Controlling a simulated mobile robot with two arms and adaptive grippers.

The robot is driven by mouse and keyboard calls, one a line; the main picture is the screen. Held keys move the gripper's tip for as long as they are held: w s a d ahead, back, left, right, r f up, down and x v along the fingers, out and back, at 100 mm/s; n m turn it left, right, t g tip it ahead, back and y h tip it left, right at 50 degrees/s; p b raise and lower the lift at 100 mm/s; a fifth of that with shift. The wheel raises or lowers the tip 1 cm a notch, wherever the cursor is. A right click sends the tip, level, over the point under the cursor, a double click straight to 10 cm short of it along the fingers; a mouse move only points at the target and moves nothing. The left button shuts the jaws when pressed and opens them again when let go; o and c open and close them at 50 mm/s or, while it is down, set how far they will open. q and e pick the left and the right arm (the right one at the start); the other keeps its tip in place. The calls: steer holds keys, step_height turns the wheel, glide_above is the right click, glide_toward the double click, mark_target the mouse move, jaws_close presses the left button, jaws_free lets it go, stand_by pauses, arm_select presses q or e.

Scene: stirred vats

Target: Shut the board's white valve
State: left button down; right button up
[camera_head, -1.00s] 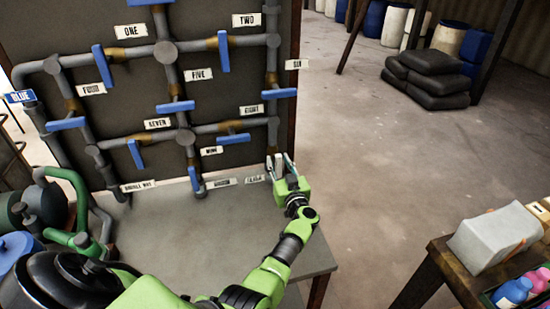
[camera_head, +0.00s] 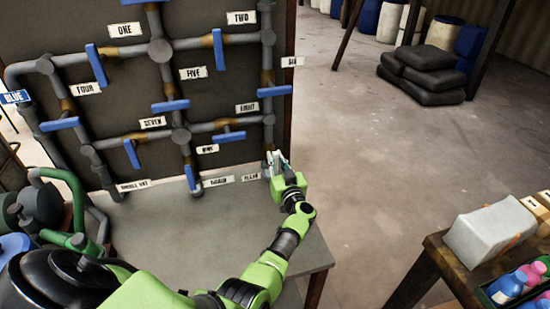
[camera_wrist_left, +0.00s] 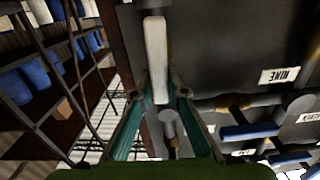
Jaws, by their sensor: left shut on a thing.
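The pipe board (camera_head: 95,150) stands upright at the back of the bench and carries several blue valve levers. The white valve lever (camera_wrist_left: 156,55) shows in the left wrist view as a long pale bar between my fingers. In the head view it is low on the right-hand pipe, mostly hidden by my gripper. My left gripper (camera_head: 277,160) is shut on it; its teal fingers also show in the left wrist view (camera_wrist_left: 162,95). I cannot tell exactly how the lever is turned against its pipe. My right gripper is not in view.
The bench top (camera_head: 150,235) is clear in front of the board. Blue levers (camera_head: 229,136) sit close left of my gripper. A side table (camera_head: 440,260) with a pale block (camera_head: 490,229) and bottles stands at right. Open floor lies between.

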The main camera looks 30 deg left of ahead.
arm_select(q)
steer(key=shift+w+d+r+m+p, duration=0.1)
steer(key=shift+w+m+p, duration=0.05)
steer(key=shift+m+p, duration=0.4)
steer(key=shift+w+d+m+p, duration=0.1)
steer(key=shift+m+p, duration=0.4)
steer(key=shift+m, duration=0.35)
steer(key=m, duration=0.2)
steer(key=m+p, duration=0.1)
steer(key=shift+w+d+f+m, duration=0.2)
steer(key=shift+w+f+m, duration=0.1)
steer(key=m, duration=0.3)
steer(key=f+m, duration=0.1)
steer(key=m, duration=0.3)
steer(key=f+m+b, duration=0.1)
steer(key=m, duration=0.2)
steer(key=shift+w+d+m, duration=0.3)
steer(key=shift+w+m, duration=0.1)
steer(key=shift+f, duration=0.1)
steer(key=c, duration=2)
jaws_free()
